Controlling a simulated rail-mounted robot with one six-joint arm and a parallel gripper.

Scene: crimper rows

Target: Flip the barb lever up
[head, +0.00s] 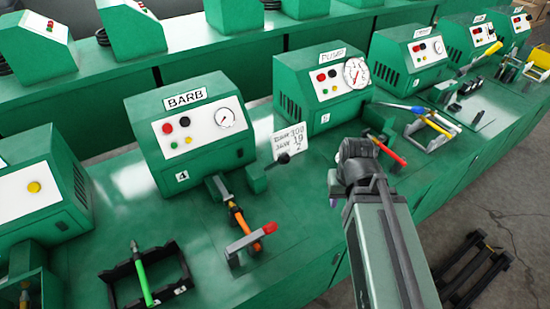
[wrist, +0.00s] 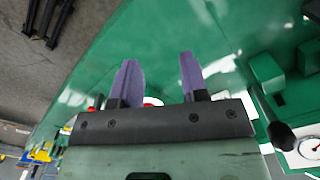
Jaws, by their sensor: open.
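The green BARB machine (head: 190,135) has a white panel with a gauge and buttons. At its front right, a green block (head: 253,179) carries a short lever with a black knob (head: 283,158). The lever reaches sideways to the right of the block, low, in front of a white card. In the wrist view the black knob (wrist: 280,134) and block (wrist: 267,72) are at the right, apart from my fingers. My gripper (wrist: 158,78) is open and empty, its two purple fingers over the bench. In the head view my arm mostly hides the gripper (head: 334,192), right of the knob.
A white card (head: 288,142) with writing stands behind the knob. An orange tool (head: 237,216) and a red-ended handle (head: 252,239) lie in front of BARB. The PUMP machine (head: 322,88) stands to the right. Bare bench (head: 308,205) lies between the knob and my gripper.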

